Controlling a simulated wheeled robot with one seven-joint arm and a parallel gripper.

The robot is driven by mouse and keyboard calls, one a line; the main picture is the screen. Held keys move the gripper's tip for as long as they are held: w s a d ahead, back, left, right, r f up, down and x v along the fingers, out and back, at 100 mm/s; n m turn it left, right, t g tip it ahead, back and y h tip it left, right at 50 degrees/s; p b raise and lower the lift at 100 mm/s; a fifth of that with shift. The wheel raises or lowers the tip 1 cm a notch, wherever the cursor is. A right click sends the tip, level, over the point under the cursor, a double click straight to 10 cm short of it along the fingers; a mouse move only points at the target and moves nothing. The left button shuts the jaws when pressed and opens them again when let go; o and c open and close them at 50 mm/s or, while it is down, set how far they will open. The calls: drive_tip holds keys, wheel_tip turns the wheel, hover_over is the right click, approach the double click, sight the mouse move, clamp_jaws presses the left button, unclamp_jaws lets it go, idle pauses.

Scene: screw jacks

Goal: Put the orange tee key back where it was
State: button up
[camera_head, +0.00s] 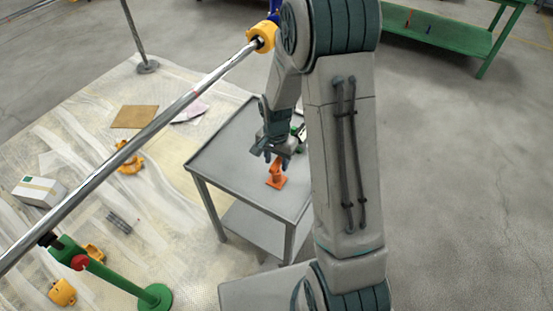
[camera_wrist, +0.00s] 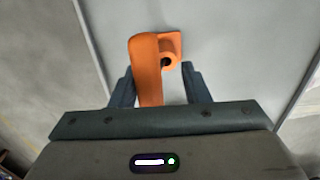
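An orange piece (camera_head: 276,175), which appears to be the orange tee key, stands on the grey table (camera_head: 232,160) near its front right part. In the wrist view the orange tee key (camera_wrist: 147,65) shows a long rounded bar, a round socket with a dark hole and a flat plate. My gripper (camera_head: 275,157) is just above it, pointing down. In the wrist view my gripper (camera_wrist: 160,85) has its fingers apart, with the near end of the bar between them. A gap shows between the bar and the right finger. The near end of the bar is partly hidden by my gripper.
Small dark and green items (camera_head: 299,131) lie on the table behind my gripper, partly hidden. A long steel bar (camera_head: 150,130) crosses the left side above a pale sheet. A white box (camera_head: 38,192), cardboard (camera_head: 134,117) and yellow-orange parts (camera_head: 62,292) lie on that sheet.

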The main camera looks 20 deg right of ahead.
wheel_tip(320, 180, up, 12)
drive_tip(key=s+r+n+t, duration=0.1)
drive_tip(key=s+r+n, duration=0.3)
drive_tip(key=s, duration=0.5)
drive_tip(key=s+r+n+t, duration=0.2)
drive_tip(key=s+r+n, duration=0.3)
drive_tip(key=s, duration=0.4)
drive_tip(key=shift+s+r, duration=0.35)
drive_tip(key=shift+r, duration=0.1)
drive_tip(key=shift+d, duration=0.1)
idle(0.5)
